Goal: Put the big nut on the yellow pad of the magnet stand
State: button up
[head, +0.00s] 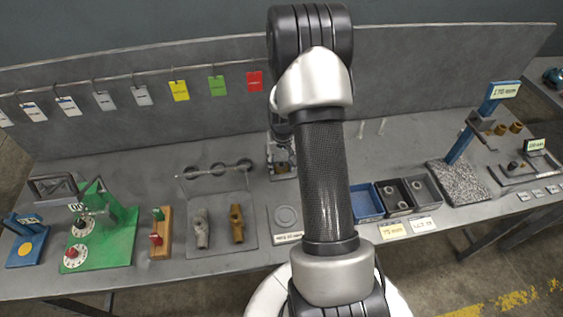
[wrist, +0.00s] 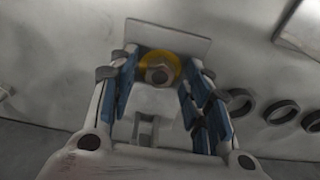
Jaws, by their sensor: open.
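Dark rings (wrist: 280,112) lie right of the stand in the wrist view. A blue tray (head: 366,201) and dark bins with nuts (head: 391,186) are right of my arm. A transparent rack (head: 218,195), green fixture (head: 113,250) and tall blue gauge (head: 462,140) also stand on the bench.

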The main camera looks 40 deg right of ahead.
aim_at(282, 168)
jog(key=shift+r, duration=0.1)
jog(key=s+a+r+n+t+p, duration=0.15)
jog(key=a+r, duration=0.35)
jog(key=r, duration=0.6)
jog(key=s+a+r+g+p, duration=0.15)
jog(key=a+r, duration=0.25)
jog(key=r, duration=0.8)
jog(key=s+a+r+n+t, duration=0.1)
jog(key=s+a+r+n, duration=0.1)
jog(key=s+a+r, duration=0.3)
jog(key=s+a+r+n+t, duration=0.2)
jog(key=s+a+r, duration=0.4)
jog(key=s+a, duration=0.6)
jog(key=shift+a+n+y+p, duration=0.4)
jog(key=shift+a+n, duration=0.05)
jog(key=shift+c, duration=0.2)
